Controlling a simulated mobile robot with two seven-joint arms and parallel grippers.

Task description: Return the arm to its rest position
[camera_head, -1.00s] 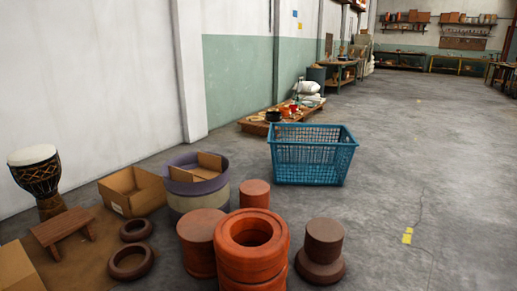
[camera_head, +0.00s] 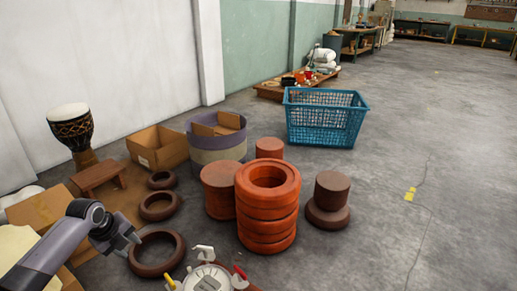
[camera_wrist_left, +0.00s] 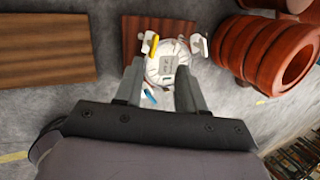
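My left arm reaches in from the lower left in the head view, with its gripper (camera_head: 130,243) above the floor near a brown ring. In the left wrist view, the two grey fingers of my left gripper (camera_wrist_left: 160,88) are apart, with nothing visibly clasped. A white round dial device (camera_wrist_left: 168,62) with yellow and white clips shows between and beyond the fingertips, over a brown wooden surface (camera_wrist_left: 134,38). The device also shows at the bottom edge of the head view (camera_head: 207,279), right of the gripper. My right gripper is not in view.
A stack of orange-red rings (camera_head: 267,215) stands right of the device. Brown rings (camera_head: 158,252), a small wooden stool (camera_head: 98,176), a goblet drum (camera_head: 72,130) and a cardboard box (camera_head: 158,150) lie leftward. A blue basket (camera_head: 325,118) stands behind.

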